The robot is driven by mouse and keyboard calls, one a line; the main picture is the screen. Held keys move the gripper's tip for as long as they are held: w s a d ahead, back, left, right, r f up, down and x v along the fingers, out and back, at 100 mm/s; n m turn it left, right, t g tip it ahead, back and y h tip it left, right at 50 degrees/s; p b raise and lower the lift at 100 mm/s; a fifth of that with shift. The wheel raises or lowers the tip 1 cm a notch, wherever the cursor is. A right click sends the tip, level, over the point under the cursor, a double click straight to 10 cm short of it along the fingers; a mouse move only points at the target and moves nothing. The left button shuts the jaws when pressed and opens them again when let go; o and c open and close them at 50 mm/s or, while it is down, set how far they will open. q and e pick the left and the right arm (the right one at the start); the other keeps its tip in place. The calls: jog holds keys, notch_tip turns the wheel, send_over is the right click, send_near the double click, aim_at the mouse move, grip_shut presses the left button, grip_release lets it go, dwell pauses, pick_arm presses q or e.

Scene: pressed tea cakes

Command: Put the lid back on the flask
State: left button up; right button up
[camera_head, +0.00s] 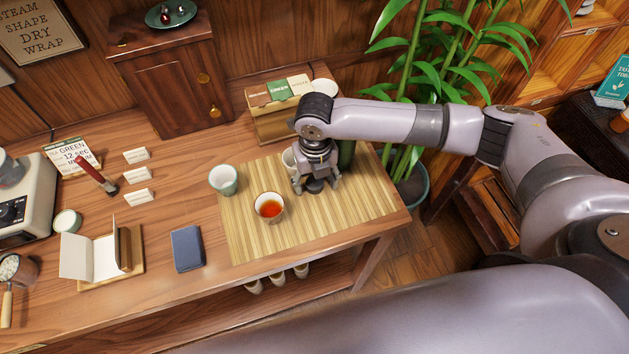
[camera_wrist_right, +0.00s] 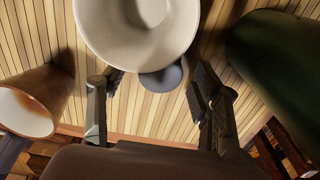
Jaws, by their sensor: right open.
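A dark green flask (camera_head: 346,157) stands at the back right of the bamboo mat (camera_head: 375,195), partly hidden by my right arm. In the wrist view the flask (camera_wrist_right: 280,50) is a dark shape at the right, and its top cannot be made out. My right gripper (camera_head: 315,186) points down over the mat, left of and nearer than the flask. In the wrist view its fingers (camera_wrist_right: 152,105) are apart with nothing held. A small dark grey round piece (camera_wrist_right: 164,80), possibly the lid, lies between and beyond the fingertips, partly covered by a white cup. My left gripper is not in view.
The white cup (camera_wrist_right: 130,30) is close to the gripper; it shows behind it in the head view (camera_head: 289,160). A wooden box (camera_head: 272,128) stands behind. The mat's front right is clear.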

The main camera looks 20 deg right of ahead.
aim_at(315, 183)
jog(key=shift+c, duration=0.4)
jog(key=c, duration=0.7)
notch_tip(315, 183, up, 20)
jog(key=shift+r+b, duration=0.1)
jog(key=shift+b, duration=1.1)
